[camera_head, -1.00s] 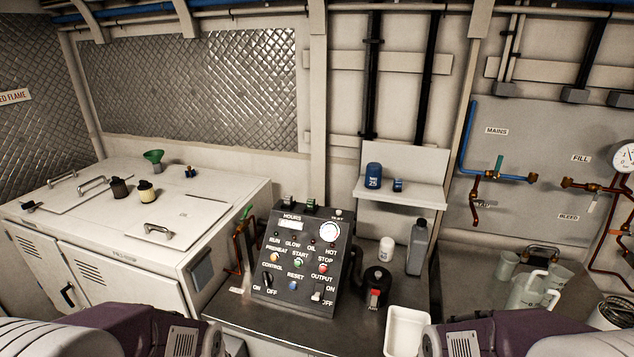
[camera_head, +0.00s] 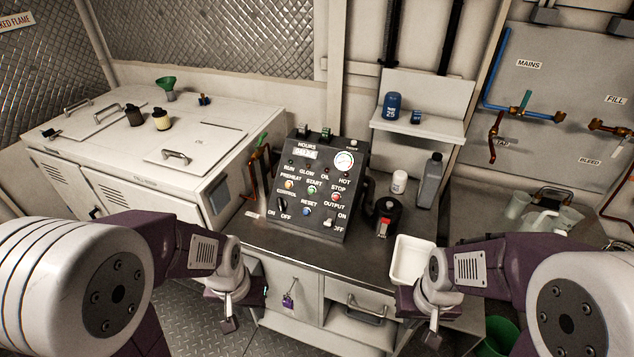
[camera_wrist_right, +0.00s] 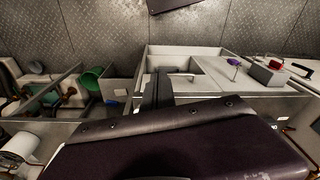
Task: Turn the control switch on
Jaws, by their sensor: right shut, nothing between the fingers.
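The black control panel (camera_head: 320,226) stands tilted back on the bench in the head view. Its control switch (camera_head: 282,203) is a small dark rotary knob at the lower left, between the ON and OFF labels. The knob's pointer direction is too small to tell. My left gripper (camera_head: 229,325) hangs in front of and below the bench edge, left of the panel and apart from it; its jaws are unclear. My right gripper (camera_head: 433,337) hangs low in front of the bench, right of the panel, shut and empty. Neither gripper touches the switch.
A white tray (camera_head: 411,262), a black can with a red part (camera_head: 384,217) and a grey bottle (camera_head: 429,181) stand right of the panel. Copper pipes and the white cabinet (camera_head: 190,130) are to its left. Space before the panel is clear.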

